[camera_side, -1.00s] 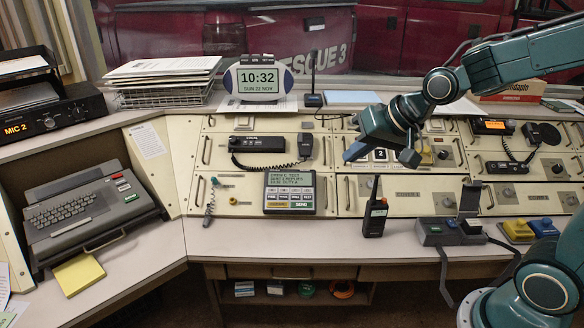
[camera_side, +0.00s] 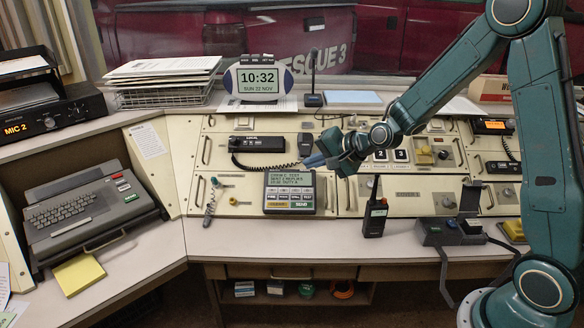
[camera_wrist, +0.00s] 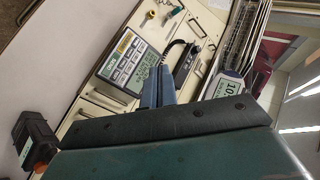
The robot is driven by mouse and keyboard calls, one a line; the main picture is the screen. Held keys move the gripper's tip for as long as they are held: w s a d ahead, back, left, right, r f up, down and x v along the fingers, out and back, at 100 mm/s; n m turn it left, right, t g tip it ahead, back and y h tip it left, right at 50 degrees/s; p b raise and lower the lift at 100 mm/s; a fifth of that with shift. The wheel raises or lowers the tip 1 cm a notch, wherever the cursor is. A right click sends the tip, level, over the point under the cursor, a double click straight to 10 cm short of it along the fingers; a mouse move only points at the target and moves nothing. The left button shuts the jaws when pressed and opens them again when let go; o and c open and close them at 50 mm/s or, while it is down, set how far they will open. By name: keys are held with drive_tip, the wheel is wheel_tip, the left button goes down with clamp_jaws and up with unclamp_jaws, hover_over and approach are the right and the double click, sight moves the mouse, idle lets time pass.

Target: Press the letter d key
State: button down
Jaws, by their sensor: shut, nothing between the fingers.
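The keyboard (camera_side: 62,212) is part of a dark grey typewriter-like terminal (camera_side: 90,212) in the left bay of the console. Its keys are small dark rows and the letters on them are too small to read, so I cannot pick out the d key. My gripper (camera_side: 311,160) is shut and empty, over the middle of the console, far to the right of the keyboard and higher up. In the wrist view its blue-grey fingers (camera_wrist: 158,88) lie together. The keyboard is not visible in the wrist view.
A message unit (camera_side: 290,195) with a screen is just below my gripper; it also shows in the wrist view (camera_wrist: 131,62). A handheld radio (camera_side: 375,212) stands upright to the right. A yellow note pad (camera_side: 79,275) lies before the terminal. The desk between is clear.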

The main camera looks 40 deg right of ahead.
drive_tip(key=w+d+f+m+t, duration=0.1)
drive_tip(key=w+d+f+m, duration=0.1)
drive_tip(key=f, duration=0.1)
drive_tip(key=w+d+f+m+h, duration=0.1)
drive_tip(key=d+f+m, duration=0.1)
drive_tip(key=f+m, duration=0.1)
drive_tip(key=shift+w+d+f+t, duration=0.15)
drive_tip(key=shift+w+f+t, duration=0.25)
drive_tip(key=shift+f, duration=0.35)
drive_tip(key=shift+f, duration=0.1)
drive_tip(key=shift+w+d+f, duration=0.55)
drive_tip(key=shift+f, duration=0.65)
drive_tip(key=shift+w+d+f, duration=0.55)
drive_tip(key=shift+d+f, duration=0.05)
drive_tip(key=shift+f, duration=0.6)
drive_tip(key=shift+w+d+f, duration=0.55)
drive_tip(key=shift+f, duration=0.65)
drive_tip(key=shift+w+d+f, duration=0.25)
drive_tip(key=shift+f, duration=0.3)
idle(0.3)
drive_tip(key=shift+r, duration=0.1)
drive_tip(key=shift+s+a+r, duration=0.3)
drive_tip(key=shift+r, duration=0.15)
idle(0.5)
drive_tip(key=shift+s+a+r, duration=0.3)
drive_tip(key=shift+r, duration=0.4)
drive_tip(key=shift+s+a+r, duration=0.35)
drive_tip(key=shift+r, duration=0.4)
drive_tip(key=shift+s+a+r, duration=0.3)
drive_tip(key=shift+r, duration=0.4)
